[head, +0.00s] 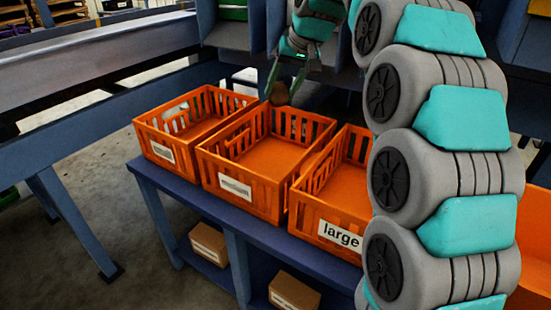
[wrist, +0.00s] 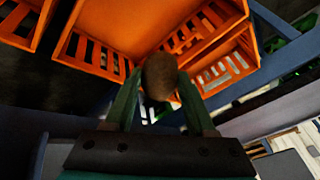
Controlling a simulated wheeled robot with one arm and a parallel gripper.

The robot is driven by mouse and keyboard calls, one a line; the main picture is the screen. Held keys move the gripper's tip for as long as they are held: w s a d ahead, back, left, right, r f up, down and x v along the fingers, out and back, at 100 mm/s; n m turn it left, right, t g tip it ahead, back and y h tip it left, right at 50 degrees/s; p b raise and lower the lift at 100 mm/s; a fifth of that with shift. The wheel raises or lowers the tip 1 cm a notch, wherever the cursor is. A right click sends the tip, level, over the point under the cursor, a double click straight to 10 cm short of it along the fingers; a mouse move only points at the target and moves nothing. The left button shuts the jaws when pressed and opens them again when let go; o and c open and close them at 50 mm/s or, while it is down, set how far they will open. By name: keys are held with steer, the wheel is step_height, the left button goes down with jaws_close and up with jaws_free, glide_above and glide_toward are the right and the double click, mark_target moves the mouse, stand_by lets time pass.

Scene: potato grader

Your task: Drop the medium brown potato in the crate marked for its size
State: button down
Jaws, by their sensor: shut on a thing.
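The brown potato (head: 280,94) is held between the fingers of my gripper (head: 290,72), which is shut on it. In the head view it appears at the back rim of the middle orange crate (head: 240,196), whose label looks like "medium". In the wrist view the potato (wrist: 160,77) sits between the two green fingertips, with orange crates beyond it. The left crate (head: 185,162) has a label too blurred to read surely. The right crate (head: 318,210) is marked "large" and is partly hidden by my arm. The visible crate floors look empty.
The crates stand on a blue bench (head: 262,232) with cardboard boxes (head: 295,291) on its lower shelf. Blue machine framing (head: 120,108) stands behind and to the left. Another orange container (head: 535,235) shows at the right edge, behind my arm.

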steer(key=shift+f+b, duration=1.2)
steer(key=shift+f, duration=1.2)
steer(key=shift+c, duration=0.8)
jaws_free()
steer(key=shift+v, duration=3.9)
steer(key=shift+s, duration=0.1)
